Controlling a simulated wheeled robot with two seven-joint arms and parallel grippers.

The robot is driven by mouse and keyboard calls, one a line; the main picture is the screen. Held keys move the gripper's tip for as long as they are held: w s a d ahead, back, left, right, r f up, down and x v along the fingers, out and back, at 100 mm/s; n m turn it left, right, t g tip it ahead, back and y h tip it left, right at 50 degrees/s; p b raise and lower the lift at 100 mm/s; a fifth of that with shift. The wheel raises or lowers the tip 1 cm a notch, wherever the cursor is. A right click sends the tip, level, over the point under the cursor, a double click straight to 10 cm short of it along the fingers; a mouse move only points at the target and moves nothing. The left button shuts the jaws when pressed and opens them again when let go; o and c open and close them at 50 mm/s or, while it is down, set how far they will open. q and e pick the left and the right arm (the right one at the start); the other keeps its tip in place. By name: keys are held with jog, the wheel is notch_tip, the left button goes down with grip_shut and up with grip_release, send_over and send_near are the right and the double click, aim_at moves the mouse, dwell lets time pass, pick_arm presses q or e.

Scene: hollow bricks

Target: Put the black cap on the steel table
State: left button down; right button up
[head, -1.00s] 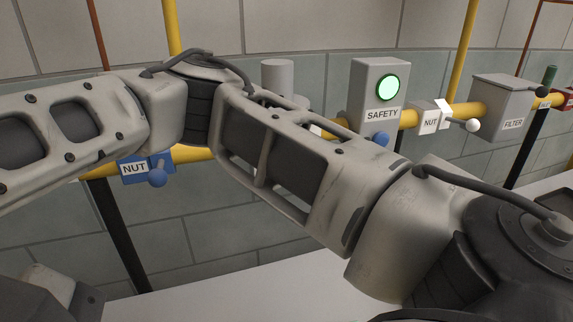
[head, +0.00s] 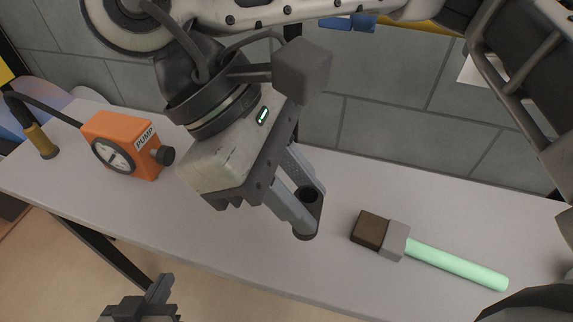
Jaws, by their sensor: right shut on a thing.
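My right gripper (head: 303,205) is in the middle of the head view, reaching down over the table. It is shut on a small dark piece with a round black top, which looks like the black cap (head: 309,196); the fingers hide part of it. The cap appears above the table surface, though the gap is hard to judge. The steel table (head: 240,250) is a long light-grey top running across the view. My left gripper (head: 145,300) is low at the left, in front of the table edge and cut off by the frame; its opening is unclear.
An orange pump box (head: 124,144) with a dial stands on the table at left. A yellow-and-black hose end (head: 41,141) stands further left. A mallet with a pale green handle (head: 455,264) lies at right. Bare tabletop lies between pump and mallet.

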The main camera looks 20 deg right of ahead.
jog(key=w+f, duration=0.2)
jog(key=f, duration=0.1)
jog(key=w+d+f+b, duration=0.1)
jog(key=w+f, duration=0.1)
jog(key=f, duration=0.1)
jog(key=w+f, duration=0.2)
jog(key=f, duration=0.1)
jog(key=shift+w+d+f+b, duration=0.2)
jog(key=shift+w+f+b, duration=0.1)
jog(key=shift+w, duration=0.05)
jog(key=shift+f, duration=0.2)
jog(key=shift+f, duration=0.1)
jog(key=o, duration=1)
